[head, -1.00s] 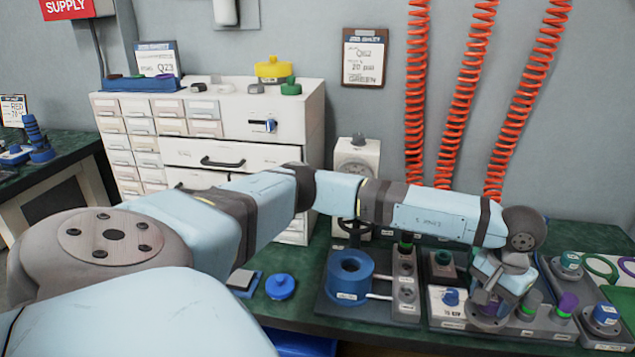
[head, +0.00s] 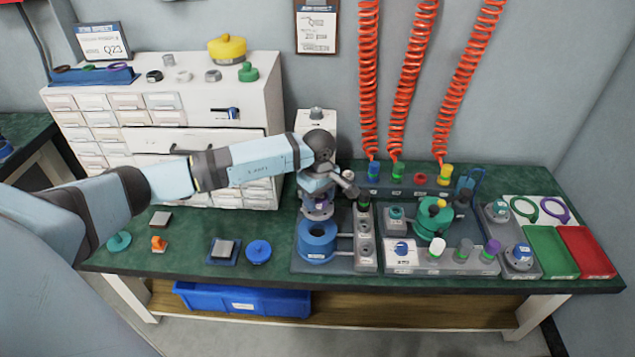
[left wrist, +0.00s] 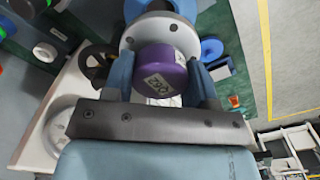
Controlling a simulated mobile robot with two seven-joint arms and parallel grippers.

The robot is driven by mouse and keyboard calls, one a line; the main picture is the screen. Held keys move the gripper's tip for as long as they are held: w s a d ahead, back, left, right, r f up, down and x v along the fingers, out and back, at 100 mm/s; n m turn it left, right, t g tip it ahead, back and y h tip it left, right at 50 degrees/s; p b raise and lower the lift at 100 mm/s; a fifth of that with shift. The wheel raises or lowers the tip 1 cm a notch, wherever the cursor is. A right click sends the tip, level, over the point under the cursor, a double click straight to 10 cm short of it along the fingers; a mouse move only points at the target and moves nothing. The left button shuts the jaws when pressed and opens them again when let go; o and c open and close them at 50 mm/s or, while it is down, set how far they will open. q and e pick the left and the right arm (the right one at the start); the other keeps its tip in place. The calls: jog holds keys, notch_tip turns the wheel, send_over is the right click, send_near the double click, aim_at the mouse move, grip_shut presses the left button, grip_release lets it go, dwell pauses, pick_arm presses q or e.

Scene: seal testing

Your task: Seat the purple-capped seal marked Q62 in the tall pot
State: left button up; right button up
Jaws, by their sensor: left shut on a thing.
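My left gripper (head: 318,200) is shut on the purple-capped seal (left wrist: 162,72). In the left wrist view, the cap sits between the two blue fingers (left wrist: 162,84), its label appearing to read Q62. A round grey plate with bolt holes (left wrist: 190,38) shows beyond the cap. In the head view the seal's grey plate (head: 318,211) hangs just above the blue round pot (head: 317,250). Part of this pot (left wrist: 160,8) shows beyond the plate in the left wrist view. The pot's mouth is partly hidden, and I cannot tell whether plate and pot touch. My right gripper is not in view.
A grey block with ports (head: 366,250) stands right of the pot. Further right are a green pot (head: 433,218), several capped posts (head: 463,250), and green (head: 550,252) and red trays (head: 586,250). A blue lid (head: 258,251) lies left; a white gauge housing (head: 316,122) stands behind.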

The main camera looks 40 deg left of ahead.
aim_at(318, 212)
pick_arm(q)
jog(key=shift+a+f, duration=0.1)
jog(key=shift+f, duration=0.1)
jog(key=shift+f+b, duration=1.55)
jog(key=shift+f, duration=1)
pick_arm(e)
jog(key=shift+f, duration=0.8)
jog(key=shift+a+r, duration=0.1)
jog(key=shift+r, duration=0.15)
pick_arm(q)
jog(key=shift+b, duration=0.35)
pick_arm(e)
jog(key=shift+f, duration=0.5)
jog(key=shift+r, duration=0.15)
pick_arm(q)
jog(key=shift+f+b, duration=0.35)
jog(key=shift+f, duration=0.1)
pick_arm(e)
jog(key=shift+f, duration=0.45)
pick_arm(q)
jog(key=shift+f, duration=0.25)
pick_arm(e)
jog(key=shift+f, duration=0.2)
